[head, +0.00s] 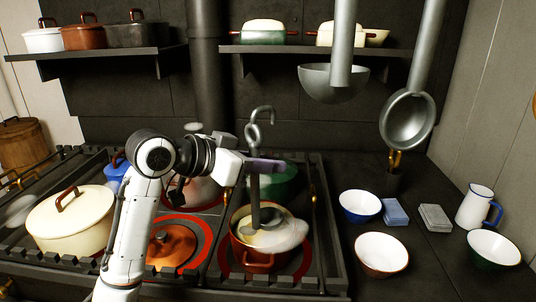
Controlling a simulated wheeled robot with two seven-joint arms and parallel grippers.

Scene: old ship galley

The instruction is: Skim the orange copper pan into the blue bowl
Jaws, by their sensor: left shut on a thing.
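The orange copper pan (250,259) stands on the stove, with pale, cloudy stuff (284,236) at its top that spreads past its right rim; I cannot tell if this is foam or steam. My left gripper (262,166) is shut on the handle of a grey hooked utensil (254,189), likely a skimmer, held upright over the pan. Its hook points up and its lower end goes down into the pan, where its head is mostly hidden. The blue bowl (345,205), white inside, stands on the dark counter right of the stove. My right gripper is not in view.
A rust-rimmed bowl (382,256), a green bowl (493,249), a blue sponge (395,212), a grey block (435,217) and a white jug (475,206) share the counter. Two large ladles (335,82) (408,120) hang above. A cream pot (70,222) stands at left.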

